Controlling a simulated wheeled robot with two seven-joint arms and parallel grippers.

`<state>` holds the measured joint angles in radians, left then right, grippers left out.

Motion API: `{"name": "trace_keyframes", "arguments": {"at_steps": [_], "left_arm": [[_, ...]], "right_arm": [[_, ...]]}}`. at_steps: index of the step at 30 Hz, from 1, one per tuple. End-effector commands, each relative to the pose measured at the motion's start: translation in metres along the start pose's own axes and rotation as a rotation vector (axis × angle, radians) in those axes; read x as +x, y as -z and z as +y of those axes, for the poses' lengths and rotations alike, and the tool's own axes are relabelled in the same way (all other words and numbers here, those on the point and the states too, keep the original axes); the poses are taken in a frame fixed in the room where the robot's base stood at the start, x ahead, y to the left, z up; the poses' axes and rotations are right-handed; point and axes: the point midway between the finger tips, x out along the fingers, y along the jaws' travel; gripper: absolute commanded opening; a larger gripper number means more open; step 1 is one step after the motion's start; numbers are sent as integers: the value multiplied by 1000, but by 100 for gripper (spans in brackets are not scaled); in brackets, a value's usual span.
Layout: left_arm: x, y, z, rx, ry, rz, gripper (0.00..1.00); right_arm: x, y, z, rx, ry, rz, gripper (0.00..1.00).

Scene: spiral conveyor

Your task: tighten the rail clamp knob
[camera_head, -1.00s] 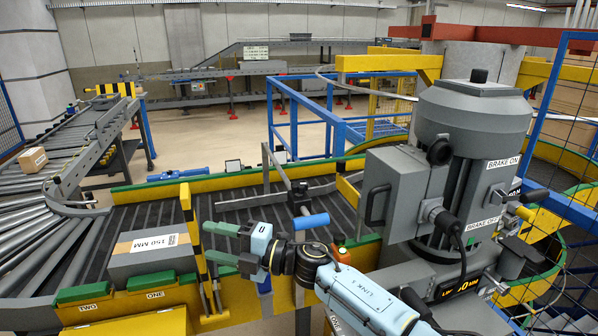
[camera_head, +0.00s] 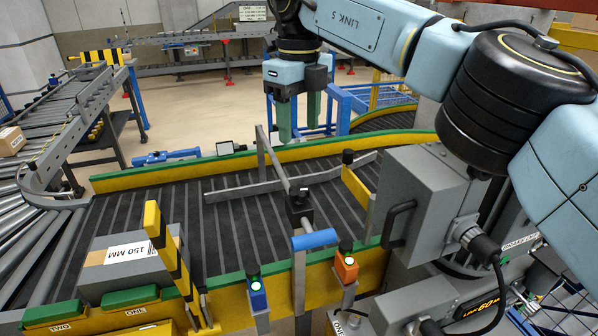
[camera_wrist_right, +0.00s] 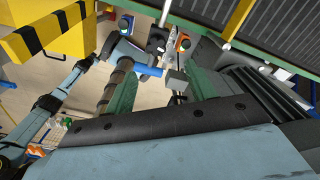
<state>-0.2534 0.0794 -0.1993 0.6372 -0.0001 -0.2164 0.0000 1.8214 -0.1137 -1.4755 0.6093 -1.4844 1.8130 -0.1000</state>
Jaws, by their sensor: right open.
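My right gripper (camera_head: 299,128) hangs fingers-down above the far side of the conveyor, open and empty, its two green fingers apart. A black clamp block with a knob-like top (camera_head: 299,202) stands on the near side of the belt, at the end of the grey guide rail (camera_head: 270,187). The gripper is above and beyond this block, not touching it. A blue bar handle (camera_head: 315,239) sits just in front of the block; it also shows between the fingers in the wrist view (camera_wrist_right: 148,70). A light-blue arm, apparently my left, shows in the wrist view; its gripper's state is unclear.
A grey box marked 150 MM (camera_head: 130,262) lies at left by a yellow-black striped arm (camera_head: 170,250). Blue (camera_head: 257,292) and orange (camera_head: 346,264) button boxes flank the handle. A grey housing (camera_head: 425,200) stands close at right. Open belt lies left of the rail.

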Motion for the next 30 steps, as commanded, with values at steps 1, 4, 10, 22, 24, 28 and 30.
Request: {"name": "trace_keyframes", "arguments": {"at_steps": [1, 4, 10, 22, 24, 28, 30], "left_arm": [[2, -8, 2, 0, -2, -11, 45], [2, -38, 7, 0, -8, -55, 45], [-4, -76, 13, 0, -16, -114, 45], [-4, -32, 6, 1, -8, -45, 45], [-4, -34, 6, 1, -8, -48, 45], [-5, -40, 7, 1, -9, -58, 45], [-5, -44, 8, 1, -10, -64, 45]], "right_arm": [[9, 0, 0, -2, -2, 3, 55], [27, 1, 0, -2, -4, 2, 55], [70, 0, 1, -2, -6, 3, 55], [124, 0, 2, -2, -5, -1, 55], [126, 0, 1, -1, -4, -1, 55], [127, 0, 1, -1, -4, -2, 55], [127, 0, 1, -1, -4, -2, 55]]}}
